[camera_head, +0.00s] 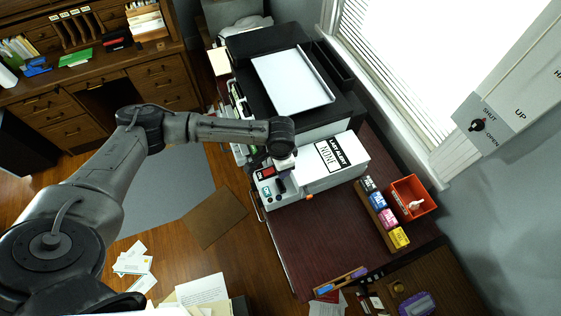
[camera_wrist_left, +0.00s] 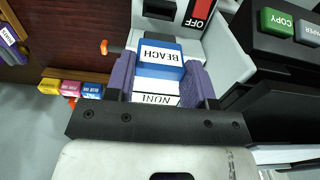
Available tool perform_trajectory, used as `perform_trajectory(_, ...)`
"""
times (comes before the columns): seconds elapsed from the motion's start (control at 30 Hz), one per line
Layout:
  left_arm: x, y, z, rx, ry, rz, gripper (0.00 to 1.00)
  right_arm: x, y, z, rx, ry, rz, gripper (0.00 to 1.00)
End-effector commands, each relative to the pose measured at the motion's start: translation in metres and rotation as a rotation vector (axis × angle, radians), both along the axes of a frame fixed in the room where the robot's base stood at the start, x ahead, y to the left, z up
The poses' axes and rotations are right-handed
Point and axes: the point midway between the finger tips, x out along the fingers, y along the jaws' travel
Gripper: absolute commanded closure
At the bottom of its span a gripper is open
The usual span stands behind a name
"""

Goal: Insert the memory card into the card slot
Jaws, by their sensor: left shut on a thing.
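My left gripper (camera_head: 283,178) is over the front end of the white machine (camera_head: 345,150). In the left wrist view its purple fingers (camera_wrist_left: 163,75) are shut on the memory card (camera_wrist_left: 152,68), a blue block with a white label reading BEACH. The machine's light front panel (camera_wrist_left: 225,50) lies beyond and beside the card. A dark recess (camera_wrist_left: 160,9) shows past the card at the top; I cannot tell whether it is the card slot. How the card's far end meets the machine is hidden. My right gripper is not in view.
A black printer (camera_head: 262,48) with a white tray stands behind the machine. A row of coloured boxes (camera_head: 388,217) and an orange bin (camera_head: 413,192) are to the right. An OFF label (camera_wrist_left: 200,14) is close beside the card. The dark desk (camera_head: 320,225) is clear in front.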

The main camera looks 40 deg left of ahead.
Motion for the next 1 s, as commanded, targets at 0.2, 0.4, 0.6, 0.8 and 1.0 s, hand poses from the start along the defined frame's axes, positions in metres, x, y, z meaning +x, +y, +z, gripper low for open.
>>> perform_trajectory(0.2, 0.0, -0.001, -0.025, 0.0, 0.002, -0.001, 0.98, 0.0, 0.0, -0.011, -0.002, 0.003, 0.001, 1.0)
perform_trajectory(0.4, 0.0, 0.0, -0.041, 0.0, 0.001, 0.0, 0.98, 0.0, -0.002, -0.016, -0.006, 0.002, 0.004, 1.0)
perform_trajectory(0.6, 0.0, -0.001, -0.05, 0.0, 0.001, -0.001, 0.98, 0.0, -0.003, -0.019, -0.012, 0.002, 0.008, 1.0)
perform_trajectory(0.8, 0.0, -0.001, -0.055, -0.001, 0.0, -0.001, 0.98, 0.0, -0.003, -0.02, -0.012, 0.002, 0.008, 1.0)
perform_trajectory(1.0, 0.0, -0.001, -0.056, -0.001, 0.0, -0.001, 0.98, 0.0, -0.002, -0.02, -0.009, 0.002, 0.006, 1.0)
